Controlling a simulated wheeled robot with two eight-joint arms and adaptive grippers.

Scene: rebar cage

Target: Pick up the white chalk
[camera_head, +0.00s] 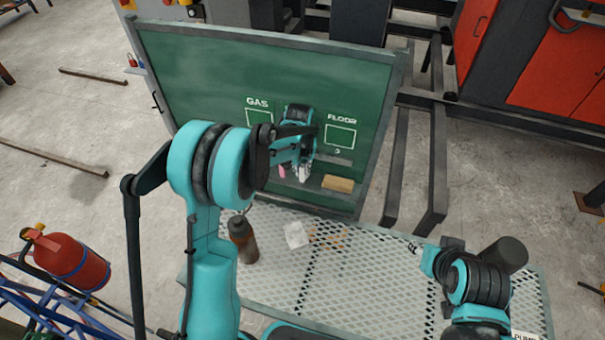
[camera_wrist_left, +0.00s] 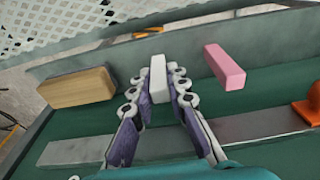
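The white chalk (camera_wrist_left: 157,78) stands out between the fingertips of my left gripper (camera_wrist_left: 157,84) in the left wrist view. The purple finger pads lie close against both its sides, and the gripper looks shut on it. In the head view my left gripper (camera_head: 303,172) is at the ledge low on the green board (camera_head: 230,80); the chalk is hard to make out there. A pink chalk (camera_wrist_left: 224,66) lies beside it on the ledge, to the right in the wrist view.
A wooden block (camera_head: 338,184) lies on the ledge; it also shows in the wrist view (camera_wrist_left: 76,87). An orange object (camera_wrist_left: 306,108) is at the wrist view's right edge. A brown bottle (camera_head: 243,240) and white item (camera_head: 296,235) stand on the mesh table (camera_head: 350,285).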

